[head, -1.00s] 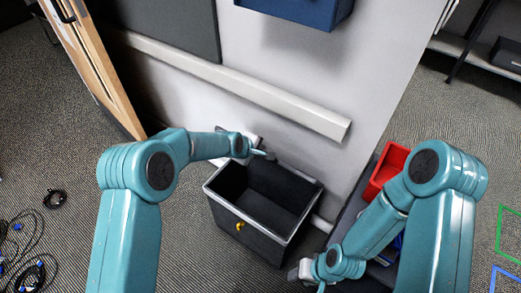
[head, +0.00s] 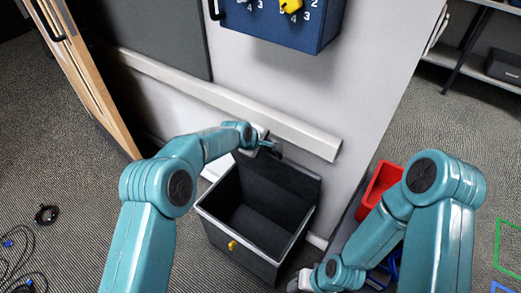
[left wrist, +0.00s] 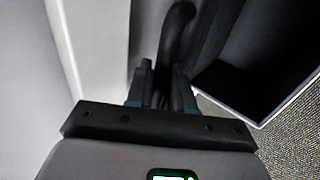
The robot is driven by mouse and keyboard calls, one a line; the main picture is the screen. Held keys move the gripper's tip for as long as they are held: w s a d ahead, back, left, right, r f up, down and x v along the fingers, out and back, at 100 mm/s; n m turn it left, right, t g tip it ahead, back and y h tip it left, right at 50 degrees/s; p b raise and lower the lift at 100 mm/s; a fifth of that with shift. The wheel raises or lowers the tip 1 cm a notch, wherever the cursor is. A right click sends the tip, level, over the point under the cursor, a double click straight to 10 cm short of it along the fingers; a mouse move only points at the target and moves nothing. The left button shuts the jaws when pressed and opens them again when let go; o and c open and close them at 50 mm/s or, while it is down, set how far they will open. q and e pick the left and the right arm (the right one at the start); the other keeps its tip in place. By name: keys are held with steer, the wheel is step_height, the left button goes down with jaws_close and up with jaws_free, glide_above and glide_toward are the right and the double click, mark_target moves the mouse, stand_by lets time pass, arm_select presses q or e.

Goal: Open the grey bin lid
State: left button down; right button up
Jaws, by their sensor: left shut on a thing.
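The dark lid (head: 290,176) stands raised at the bin's back edge, near the wall. My left gripper (head: 275,148) is at the lid's top edge. In the left wrist view its fingers (left wrist: 161,88) are shut on a dark, curved handle (left wrist: 177,38). My right gripper (head: 298,283) is low, right of the bin; its fingers are too unclear to tell.
A pale rail (head: 230,101) runs along the wall above the bin. A blue box (head: 275,28) with numbers and a yellow part hangs higher. A red bin (head: 380,186) is at the right. Black cables (head: 46,215) lie on the floor at left.

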arm_select(q)
steer(key=shift+w+d, duration=0.3)
steer(key=shift+w, duration=0.15)
steer(key=shift+d, duration=0.1)
steer(key=c, duration=1.1)
jaws_free()
steer(key=shift+c, duration=0.2)
steer(key=shift+s+a+r, duration=0.2)
steer(key=shift+r, duration=0.15)
steer(key=v, duration=1.5)
steer(key=shift+r, duration=0.4)
